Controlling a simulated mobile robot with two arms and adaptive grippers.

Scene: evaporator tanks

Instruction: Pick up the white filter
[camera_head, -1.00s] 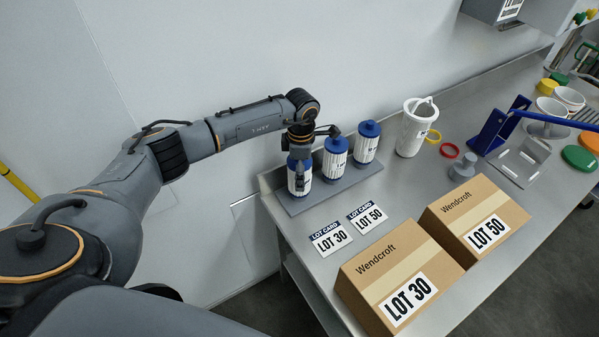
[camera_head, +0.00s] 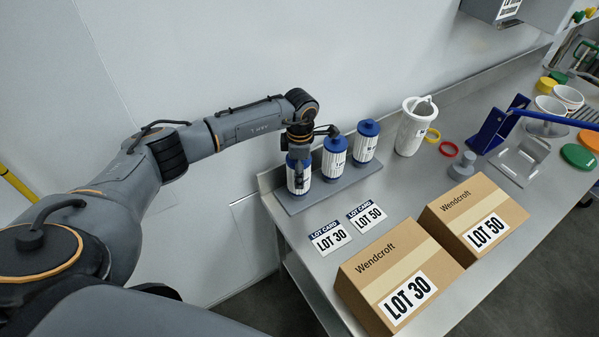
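Three white filters with blue caps stand in a row on a grey rack (camera_head: 318,196) at the left end of the steel bench. The left filter (camera_head: 305,181) has my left gripper (camera_head: 298,172) right at it, coming down from above. The gripper's dark fingers overlap its cap and front. Whether they are closed on it I cannot tell. The middle filter (camera_head: 334,160) and the right filter (camera_head: 366,143) stand upright and free of the gripper. My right gripper does not show.
Two lot cards (camera_head: 330,237) lie in front of the rack. Two cardboard boxes, LOT 30 (camera_head: 385,255) and LOT 50 (camera_head: 470,205), stand at the front edge. A white basket-like container (camera_head: 412,130), coloured rings and a blue-handled device (camera_head: 492,132) stand further right.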

